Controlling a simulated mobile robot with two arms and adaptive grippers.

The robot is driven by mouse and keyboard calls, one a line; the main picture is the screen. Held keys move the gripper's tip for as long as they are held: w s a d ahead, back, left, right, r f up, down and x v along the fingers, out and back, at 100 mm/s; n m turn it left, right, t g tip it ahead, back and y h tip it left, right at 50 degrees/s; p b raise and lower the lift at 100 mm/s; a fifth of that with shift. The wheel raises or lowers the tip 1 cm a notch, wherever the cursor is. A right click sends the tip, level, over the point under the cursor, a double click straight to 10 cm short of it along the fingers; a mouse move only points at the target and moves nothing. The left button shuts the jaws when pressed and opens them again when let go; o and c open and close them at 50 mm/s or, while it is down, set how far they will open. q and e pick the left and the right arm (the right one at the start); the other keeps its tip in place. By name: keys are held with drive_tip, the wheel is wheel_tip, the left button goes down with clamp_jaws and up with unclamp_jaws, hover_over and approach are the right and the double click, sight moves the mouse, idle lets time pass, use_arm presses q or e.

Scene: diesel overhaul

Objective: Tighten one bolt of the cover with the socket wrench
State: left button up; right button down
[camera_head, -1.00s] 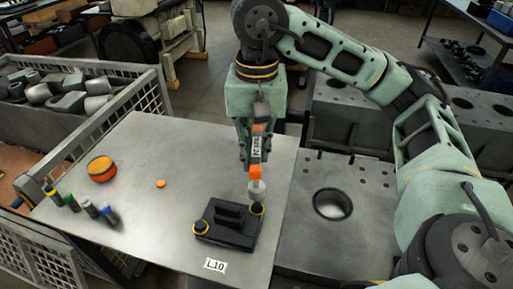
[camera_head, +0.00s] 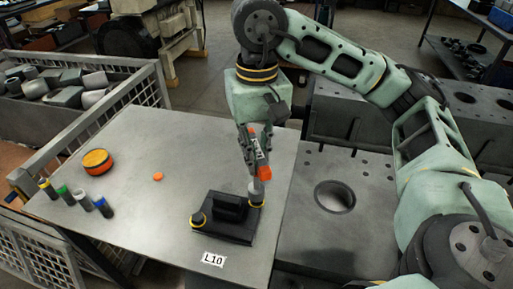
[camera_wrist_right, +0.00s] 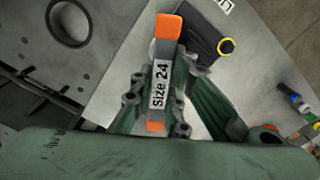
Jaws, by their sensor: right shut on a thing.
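My right gripper (camera_head: 252,146) is shut on the orange-ended socket wrench (camera_head: 264,172), which stands roughly upright and slightly tilted. In the right wrist view the wrench (camera_wrist_right: 167,28) shows a "Size 24" label between the fingers (camera_wrist_right: 160,100). The wrench's grey socket is over the yellow-ringed bolt at the right end of the black cover (camera_head: 228,216); that bolt is mostly hidden. The other yellow-ringed bolt (camera_head: 198,219) at the cover's left end is uncovered. The cover also shows in the right wrist view (camera_wrist_right: 200,32). My left gripper is not in view.
The cover lies on a grey metal table (camera_head: 150,240) near an "L10" label (camera_head: 213,259). An orange-black round object (camera_head: 97,161), a small orange disc (camera_head: 158,176) and several coloured-ended cylinders (camera_head: 84,199) are at the left. A drilled block (camera_head: 335,230) stands at the right.

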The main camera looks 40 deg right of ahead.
drive_tip(key=shift+f+b, duration=0.85)
drive_tip(key=shift+f, duration=0.1)
drive_tip(key=shift+r, duration=0.1)
drive_tip(key=shift+m, duration=0.3)
drive_tip(key=m, duration=0.3)
drive_tip(key=shift+m, duration=0.3)
drive_tip(key=m, duration=0.3)
drive_tip(key=shift+m+p, duration=0.35)
drive_tip(key=shift+m, duration=0.05)
drive_tip(key=m, duration=0.3)
drive_tip(key=shift+m, duration=0.4)
drive_tip(key=m, duration=0.5)
drive_tip(key=shift+p, duration=0.3)
drive_tip(key=m, duration=0.8)
drive_tip(key=shift+m, duration=0.4)
drive_tip(key=m, duration=0.3)
drive_tip(key=shift+m+p, duration=0.4)
drive_tip(key=m, duration=0.4)
